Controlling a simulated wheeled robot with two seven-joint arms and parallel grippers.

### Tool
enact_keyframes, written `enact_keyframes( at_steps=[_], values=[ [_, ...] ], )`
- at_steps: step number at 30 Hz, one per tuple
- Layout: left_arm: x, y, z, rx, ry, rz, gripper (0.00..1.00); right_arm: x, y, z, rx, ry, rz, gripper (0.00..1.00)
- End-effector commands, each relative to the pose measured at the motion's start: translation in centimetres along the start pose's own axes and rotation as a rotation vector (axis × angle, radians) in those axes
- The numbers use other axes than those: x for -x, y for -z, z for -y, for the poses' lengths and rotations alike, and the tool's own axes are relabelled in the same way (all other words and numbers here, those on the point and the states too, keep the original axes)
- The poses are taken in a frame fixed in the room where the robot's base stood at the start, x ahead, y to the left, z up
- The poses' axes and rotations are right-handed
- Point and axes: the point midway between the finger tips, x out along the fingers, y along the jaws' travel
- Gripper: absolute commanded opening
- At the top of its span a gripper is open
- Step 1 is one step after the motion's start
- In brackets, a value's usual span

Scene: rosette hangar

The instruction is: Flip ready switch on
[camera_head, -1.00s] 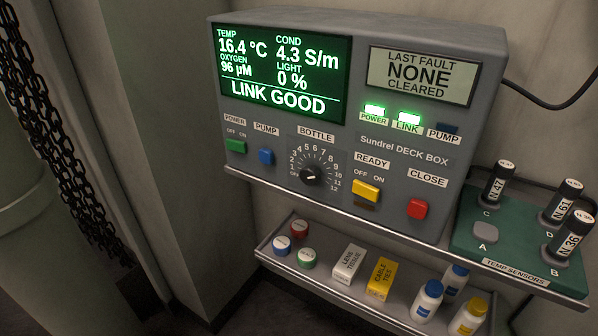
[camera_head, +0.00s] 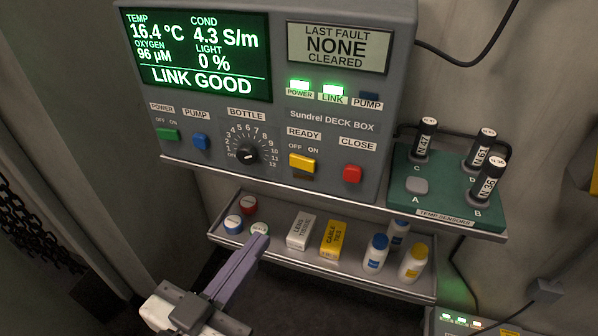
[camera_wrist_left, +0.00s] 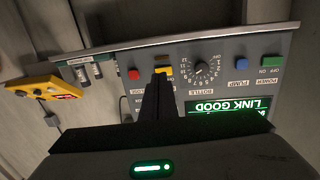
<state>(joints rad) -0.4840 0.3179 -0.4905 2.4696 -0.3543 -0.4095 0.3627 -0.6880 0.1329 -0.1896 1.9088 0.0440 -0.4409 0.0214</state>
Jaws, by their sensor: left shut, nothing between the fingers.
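The ready switch is a yellow rocker (camera_head: 302,163) under the READY label with OFF and ON marks, on the grey deck box (camera_head: 235,190). Which way it is tipped is too small to tell. It also shows in the left wrist view (camera_wrist_left: 164,70), just beyond the fingertips and partly covered by them. My left gripper (camera_head: 262,241) comes in from below, shut and empty, its tips below and left of the switch in the head view, in front of the lower shelf. In the left wrist view its fingers (camera_wrist_left: 158,84) point at the switch. My right gripper is out of view.
A red close button (camera_head: 352,173) sits right of the switch and a black bottle dial (camera_head: 247,155) left of it. The lower shelf (camera_head: 385,290) holds bottles and boxes. A green sensor tray (camera_head: 448,189) stands to the right. The screen (camera_head: 160,72) reads LINK GOOD.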

Motion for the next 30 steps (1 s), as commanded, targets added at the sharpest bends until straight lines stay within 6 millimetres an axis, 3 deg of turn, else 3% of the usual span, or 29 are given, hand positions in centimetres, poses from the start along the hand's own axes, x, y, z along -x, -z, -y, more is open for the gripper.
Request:
enact_keyframes(
  at_steps=[1, 4, 17, 23, 30],
  values=[
    [0.2, 1.6, -0.4, -0.004, -0.011, -0.031, 0.00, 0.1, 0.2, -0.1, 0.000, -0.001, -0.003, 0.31],
    [0.4, 2.9, -0.7, -0.002, -0.018, -0.058, 0.00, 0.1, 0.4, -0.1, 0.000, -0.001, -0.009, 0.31],
    [-0.4, 2.8, -0.6, -0.003, -0.017, -0.057, 0.00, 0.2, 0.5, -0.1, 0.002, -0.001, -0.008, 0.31],
    [-3.4, 3.2, -0.7, -0.005, -0.017, -0.060, 0.00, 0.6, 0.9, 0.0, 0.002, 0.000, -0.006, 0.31],
    [-8.5, 3.5, -0.8, -0.004, -0.017, -0.058, 0.00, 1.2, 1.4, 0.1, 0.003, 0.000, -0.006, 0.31]
  ],
)
